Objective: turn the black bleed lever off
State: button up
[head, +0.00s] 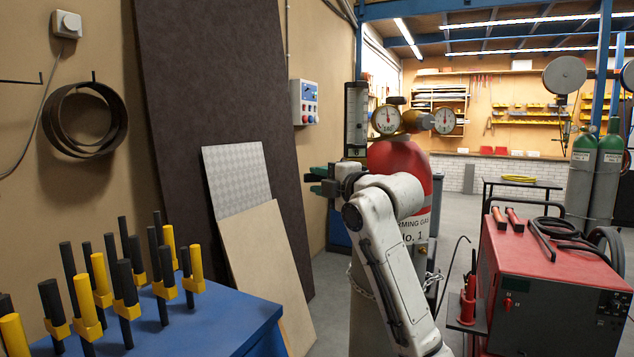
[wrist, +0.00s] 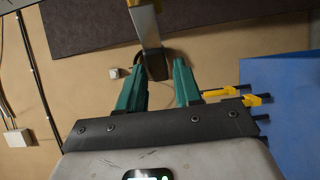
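My gripper (head: 322,180) shows in the head view just below the tall flow tube (head: 355,120), left of the red gas cylinder (head: 400,160). In the wrist view my gripper (wrist: 160,72) has its two green fingers apart. A grey metal bar (wrist: 150,30) with a brass part (wrist: 140,4) at its top comes down from the upper edge. A dark piece (wrist: 158,70) at the bar's lower end, probably the black bleed lever, shows between the fingertips. I cannot tell if a finger touches it. In the head view I cannot pick out the lever.
Two round gauges (head: 386,120) sit on the brass regulator above the cylinder. A blue table (head: 215,325) with black and yellow tools is at lower left. Boards (head: 255,250) lean on the wall. A red welding machine (head: 560,255) stands at right.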

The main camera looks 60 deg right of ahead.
jog(key=b+v, duration=0.1)
jog(key=v, duration=0.8)
jog(key=shift+s, duration=0.15)
jog(key=shift+a+f, duration=0.1)
jog(key=shift+a, duration=0.05)
